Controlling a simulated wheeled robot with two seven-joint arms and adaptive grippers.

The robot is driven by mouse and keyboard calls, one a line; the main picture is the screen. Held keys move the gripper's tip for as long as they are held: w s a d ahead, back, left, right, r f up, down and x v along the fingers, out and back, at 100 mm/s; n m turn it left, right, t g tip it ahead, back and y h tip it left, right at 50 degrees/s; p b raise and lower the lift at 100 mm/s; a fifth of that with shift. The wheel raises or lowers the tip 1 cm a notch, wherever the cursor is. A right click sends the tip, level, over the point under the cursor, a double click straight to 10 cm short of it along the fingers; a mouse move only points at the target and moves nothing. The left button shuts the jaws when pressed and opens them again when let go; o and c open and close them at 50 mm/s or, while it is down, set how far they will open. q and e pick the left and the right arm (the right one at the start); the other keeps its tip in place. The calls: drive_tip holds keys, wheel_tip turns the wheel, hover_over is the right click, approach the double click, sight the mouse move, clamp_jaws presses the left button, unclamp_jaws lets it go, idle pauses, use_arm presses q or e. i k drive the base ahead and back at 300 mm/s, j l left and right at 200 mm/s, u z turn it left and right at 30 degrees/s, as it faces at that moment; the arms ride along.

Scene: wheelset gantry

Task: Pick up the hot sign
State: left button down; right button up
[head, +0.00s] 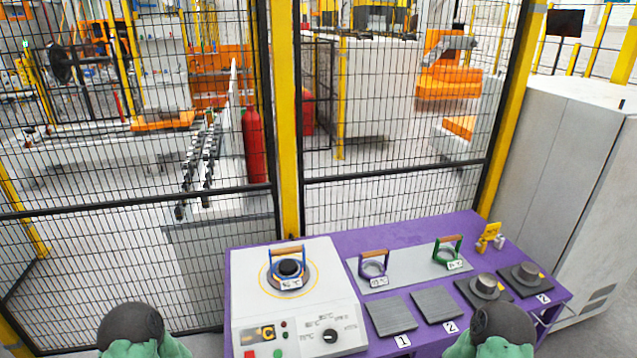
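A small yellow piece (489,236) stands near the back right edge of the purple table (330,247). It looks like the hot sign, but its lettering is too small to read. A small grey part is right beside it. My two green arms with dark rounded joints show at the bottom edge, one on the left and one on the right. No gripper fingers show on either arm. The right arm is in front of the table's front right part, and the sign is farther back.
A white heater unit (296,326) with a handled ring (289,268) on top is at the table's left. Two handled rings, purple (373,265) and green (447,251), sit on a grey plate. Numbered pads line the front. Mesh fence stands behind; a grey cabinet (562,160) is right.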

sight(492, 230)
drive_tip(key=l+z, duration=0.1)
drive_tip(key=z, duration=0.85)
drive_tip(key=i+l+z, duration=0.1)
drive_tip(key=z, duration=0.85)
drive_tip(key=i+z, duration=0.15)
drive_tip(key=z, duration=0.3)
drive_tip(key=i+z, duration=0.2)
drive_tip(key=i, duration=1.7)
drive_tip(key=i+u, duration=0.15)
drive_tip(key=i, duration=0.35)
drive_tip(key=i+u, duration=0.2)
drive_tip(key=i, duration=0.3)
drive_tip(key=i+l+u, duration=0.15)
drive_tip(key=i, duration=0.35)
drive_tip(key=i+l+u, duration=0.15)
drive_tip(key=i, duration=0.35)
drive_tip(key=i+u, duration=0.1)
drive_tip(key=u, duration=0.4)
drive_tip(key=i+u, duration=0.15)
drive_tip(key=u, duration=0.35)
drive_tip(key=i+l+u, duration=0.1)
drive_tip(key=u, duration=0.35)
drive_tip(key=l+u, duration=0.2)
drive_tip(key=u, duration=0.3)
drive_tip(key=i, duration=0.05)
